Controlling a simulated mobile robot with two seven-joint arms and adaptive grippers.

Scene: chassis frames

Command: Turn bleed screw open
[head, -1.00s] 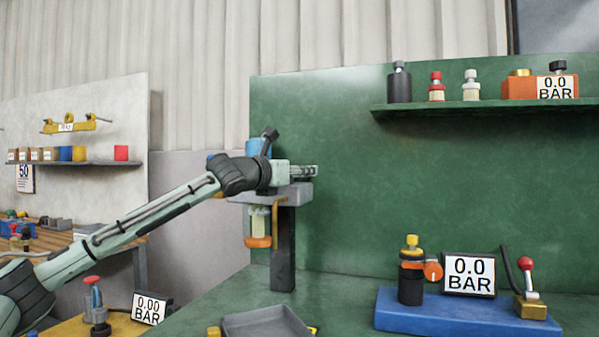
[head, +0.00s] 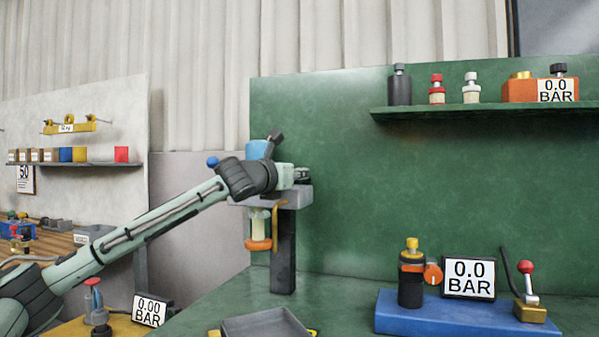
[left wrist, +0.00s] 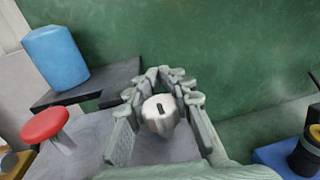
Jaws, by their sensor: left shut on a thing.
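In the left wrist view a pale, rounded knob (left wrist: 158,116) with a dark slot, which looks like the bleed screw, sits between the fingers of my left gripper (left wrist: 162,100). The fingers close around it from both sides. In the head view the left gripper (head: 302,174) is at the top right of a grey block (head: 297,198) on a dark post (head: 283,255). The knob is hidden there behind the gripper and wrist. A clear bowl with an orange base (head: 258,240) hangs under the block. My right gripper is not in view.
A blue cylinder (left wrist: 55,55) and a red button (left wrist: 45,124) stand close left of the gripper. A blue base (head: 450,315) with a 0.0 BAR display (head: 469,278) is at right. A grey tray (head: 265,325) lies in front; a shelf (head: 480,106) hangs above.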

